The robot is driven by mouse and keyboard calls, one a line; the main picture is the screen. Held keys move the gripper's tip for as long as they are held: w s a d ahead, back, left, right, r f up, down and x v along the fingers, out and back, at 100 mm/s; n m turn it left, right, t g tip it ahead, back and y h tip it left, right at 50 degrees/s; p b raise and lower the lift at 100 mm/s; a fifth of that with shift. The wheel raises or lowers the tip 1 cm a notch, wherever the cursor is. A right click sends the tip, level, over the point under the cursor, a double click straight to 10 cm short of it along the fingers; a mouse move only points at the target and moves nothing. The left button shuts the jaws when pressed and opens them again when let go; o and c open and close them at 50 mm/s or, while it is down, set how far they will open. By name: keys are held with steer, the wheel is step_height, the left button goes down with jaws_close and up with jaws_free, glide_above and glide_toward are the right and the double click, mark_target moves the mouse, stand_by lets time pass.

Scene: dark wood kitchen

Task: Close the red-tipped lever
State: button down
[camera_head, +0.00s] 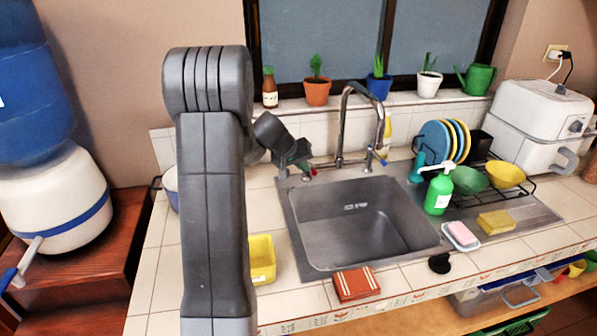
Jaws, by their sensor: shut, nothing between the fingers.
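The steel faucet (343,125) stands behind the sink, with its tall spout arching over the basin. A small red tip (313,172) shows at the left of the faucet base, on what looks like the red-tipped lever; the rest of this lever is mostly hidden by my gripper. My gripper (303,165) is at the back left corner of the sink, shut and empty, close beside the red tip. I cannot tell whether it touches it. Another handle (369,158) stands at the right of the faucet base. I see no clear water stream.
The sink basin (360,225) is empty. A green soap bottle (439,190) and a dish rack (500,180) stand right. Potted plants (317,90) line the sill behind.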

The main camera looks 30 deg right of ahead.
steer(key=shift+s, duration=0.1)
stand_by(0.4)
steer(key=b+v, duration=0.1)
steer(key=v, duration=1.2)
steer(key=shift+a+r, duration=0.15)
steer(key=shift+r, duration=0.2)
steer(key=p+x, duration=0.1)
steer(key=x, duration=1.2)
steer(key=shift+d+f, duration=0.2)
steer(key=shift+f, duration=0.15)
